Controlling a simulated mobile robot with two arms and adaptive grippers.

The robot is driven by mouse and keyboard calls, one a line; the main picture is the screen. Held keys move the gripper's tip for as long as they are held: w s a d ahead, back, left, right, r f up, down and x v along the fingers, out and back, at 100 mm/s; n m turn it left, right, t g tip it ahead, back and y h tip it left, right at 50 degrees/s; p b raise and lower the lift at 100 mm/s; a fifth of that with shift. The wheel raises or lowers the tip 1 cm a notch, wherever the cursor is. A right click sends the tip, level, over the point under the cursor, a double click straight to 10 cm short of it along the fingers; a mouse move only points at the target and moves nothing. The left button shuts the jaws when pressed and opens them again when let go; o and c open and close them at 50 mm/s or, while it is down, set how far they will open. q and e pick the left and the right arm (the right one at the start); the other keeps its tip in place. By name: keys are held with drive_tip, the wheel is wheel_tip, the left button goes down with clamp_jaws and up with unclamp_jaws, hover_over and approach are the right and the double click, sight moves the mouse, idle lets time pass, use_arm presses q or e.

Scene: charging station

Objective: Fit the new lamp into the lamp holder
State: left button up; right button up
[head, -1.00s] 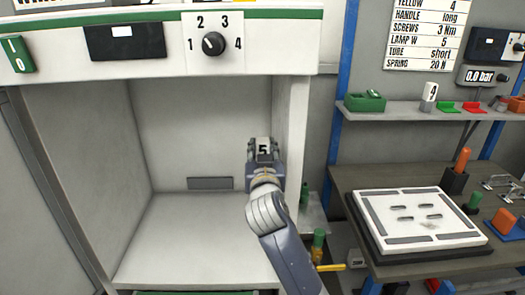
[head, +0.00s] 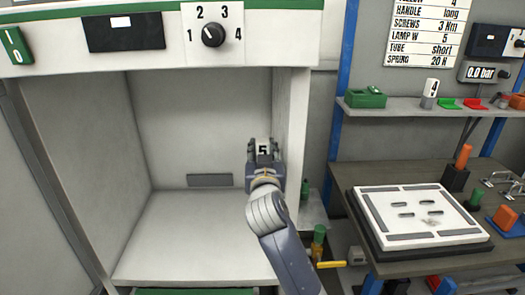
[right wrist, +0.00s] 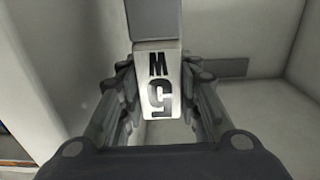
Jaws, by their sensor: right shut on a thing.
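My right gripper (head: 264,158) is inside the open white cabinet, near its right wall. It is shut on the new lamp (head: 263,149), a white piece with a black "5". In the right wrist view the lamp (right wrist: 160,90) reads "5 W" and sits between the two fingers (right wrist: 159,100). A plain grey block (right wrist: 164,18) adjoins the lamp's far end there; I cannot tell whether it is part of the lamp or the lamp holder. I cannot make out the lamp holder in the head view. My left gripper is not in view.
The cabinet front above has a rotary knob (head: 213,36) marked 1 to 4. The cabinet floor (head: 195,240) is clear. To the right, a shelf (head: 400,110) holds a white piece marked "4" (head: 432,87), and a workbench (head: 345,180) carries a white plate (head: 420,194).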

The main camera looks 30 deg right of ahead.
drive_tip(key=shift+f+b, duration=0.85)
drive_tip(key=shift+f, duration=0.35)
drive_tip(key=o, duration=1.2)
drive_tip(key=shift+c, duration=0.2)
drive_tip(key=shift+s, duration=0.1)
drive_tip(key=v, duration=1.2)
